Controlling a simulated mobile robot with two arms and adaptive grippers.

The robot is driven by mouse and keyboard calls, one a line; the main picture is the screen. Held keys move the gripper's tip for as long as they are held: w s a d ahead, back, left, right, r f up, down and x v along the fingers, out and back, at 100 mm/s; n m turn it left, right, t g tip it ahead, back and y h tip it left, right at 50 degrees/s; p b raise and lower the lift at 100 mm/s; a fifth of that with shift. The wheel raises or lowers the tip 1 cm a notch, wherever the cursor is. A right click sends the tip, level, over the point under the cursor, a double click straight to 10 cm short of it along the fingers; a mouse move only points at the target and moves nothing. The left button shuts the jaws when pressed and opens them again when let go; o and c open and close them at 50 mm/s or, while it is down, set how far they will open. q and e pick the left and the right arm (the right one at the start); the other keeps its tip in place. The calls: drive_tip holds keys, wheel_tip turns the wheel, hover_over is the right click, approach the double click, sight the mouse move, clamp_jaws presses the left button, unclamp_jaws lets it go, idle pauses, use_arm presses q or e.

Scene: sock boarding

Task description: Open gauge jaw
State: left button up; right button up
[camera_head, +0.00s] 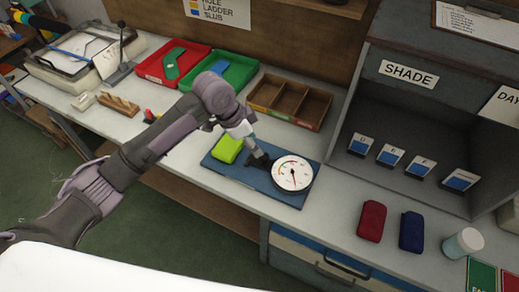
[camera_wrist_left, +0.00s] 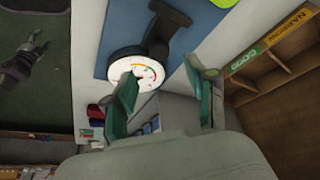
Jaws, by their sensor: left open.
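The round white gauge (camera_head: 293,174) with a red needle lies on a blue board (camera_head: 290,195), with a black jaw part at its upper left. In the left wrist view the dial (camera_wrist_left: 138,72) shows beside my near finger, and the black jaw part (camera_wrist_left: 168,28) rises above it. My left gripper (camera_head: 256,150) is at the gauge's upper left, over the board. Contact with the jaw cannot be told. A dark gripper, apparently my right one (camera_wrist_left: 30,58), shows small over the floor.
A lime-green block (camera_head: 227,148) sits on the board's left. Red (camera_head: 150,65) and green (camera_head: 240,72) trays and a wooden divided box (camera_head: 290,101) stand behind. The shade cabinet (camera_head: 410,130) is at right, with red (camera_head: 371,221) and blue (camera_head: 411,232) pouches before it.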

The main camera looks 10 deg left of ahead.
use_arm(q)
drive_tip(key=shift+v, duration=2.35)
drive_tip(key=s+d+f+n+t, duration=0.15)
drive_tip(key=s+f+n, duration=0.25)
drive_tip(key=s+f, duration=0.7)
drive_tip(key=s+a+n+y, duration=0.25)
drive_tip(key=s+a, duration=0.25)
drive_tip(key=s, duration=0.3)
drive_tip(key=s+a+n+y, duration=0.1)
drive_tip(key=s+a+n, duration=0.3)
drive_tip(key=s+a, duration=0.3)
wheel_tip(320, 180, down, 26)
drive_tip(key=s+d+g, duration=0.1)
drive_tip(key=s, duration=0.1)
drive_tip(key=s+a+f+g, duration=0.1)
drive_tip(key=s+a+f, duration=0.2)
drive_tip(key=s+f, duration=1.4)
